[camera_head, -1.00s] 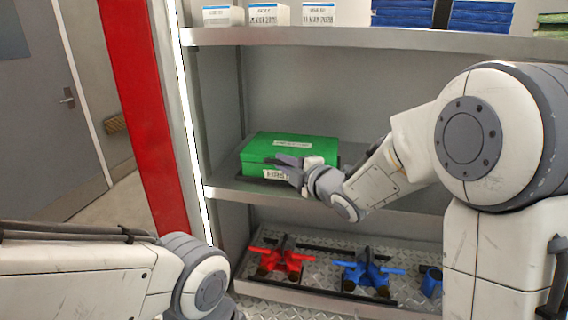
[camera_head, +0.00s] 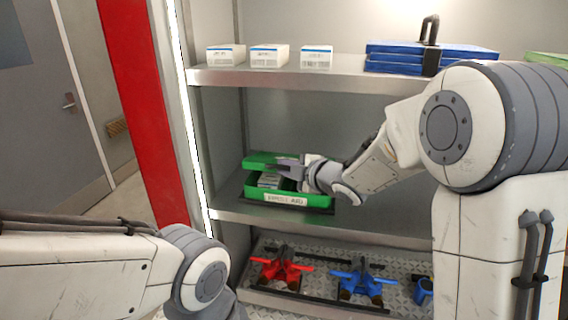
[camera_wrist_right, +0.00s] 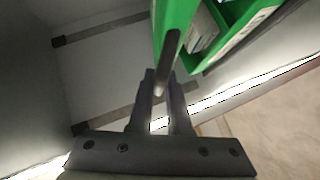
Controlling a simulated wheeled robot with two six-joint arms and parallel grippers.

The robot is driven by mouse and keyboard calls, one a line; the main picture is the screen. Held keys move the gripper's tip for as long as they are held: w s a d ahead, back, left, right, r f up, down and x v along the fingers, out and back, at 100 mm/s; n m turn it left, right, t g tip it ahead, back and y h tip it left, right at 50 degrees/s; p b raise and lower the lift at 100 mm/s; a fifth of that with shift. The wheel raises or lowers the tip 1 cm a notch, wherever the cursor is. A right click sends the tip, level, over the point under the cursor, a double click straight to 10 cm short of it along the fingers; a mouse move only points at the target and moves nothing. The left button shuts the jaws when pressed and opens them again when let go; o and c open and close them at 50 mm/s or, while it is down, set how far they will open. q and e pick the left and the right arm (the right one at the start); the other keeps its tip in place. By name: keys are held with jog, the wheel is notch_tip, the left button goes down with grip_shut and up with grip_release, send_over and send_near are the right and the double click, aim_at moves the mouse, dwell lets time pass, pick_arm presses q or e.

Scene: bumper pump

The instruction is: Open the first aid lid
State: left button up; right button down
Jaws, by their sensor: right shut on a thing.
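The green first aid box (camera_head: 318,201) sits on the middle shelf, its white label facing me. Its green lid (camera_head: 257,158) is raised at the back, and packets (camera_head: 270,180) show inside the box. My right gripper (camera_head: 285,166) is over the box at the lid. In the right wrist view the lid (camera_wrist_right: 172,18) stands beyond the fingers (camera_wrist_right: 162,84), with a dark strip along its edge running down between the fingertips. The right gripper is shut on the lid; the exact contact is hard to see. My left arm comes in at lower left, its gripper out of view.
The upper shelf holds small white boxes (camera_head: 270,56) and blue cases (camera_head: 400,57) with a black handle. The lower shelf holds a red part (camera_head: 281,270) and a blue part (camera_head: 360,283). A red post (camera_head: 150,110) stands left. The middle shelf is clear right of the box.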

jog(key=shift+w+d+r+p, duration=0.2)
jog(key=shift+w+r+p, duration=0.45)
jog(key=shift+r, duration=0.35)
jog(key=shift+w+d+r+p, duration=0.2)
jog(key=shift+w+r+p, duration=0.45)
jog(key=shift+r, duration=0.35)
jog(key=shift+w+d+r+p, duration=0.2)
jog(key=shift+w+r+p, duration=0.45)
jog(key=shift+r, duration=0.35)
jog(key=shift+s, duration=0.1)
jog(key=c, duration=0.9)
grip_release()
jog(key=shift+o, duration=0.2)
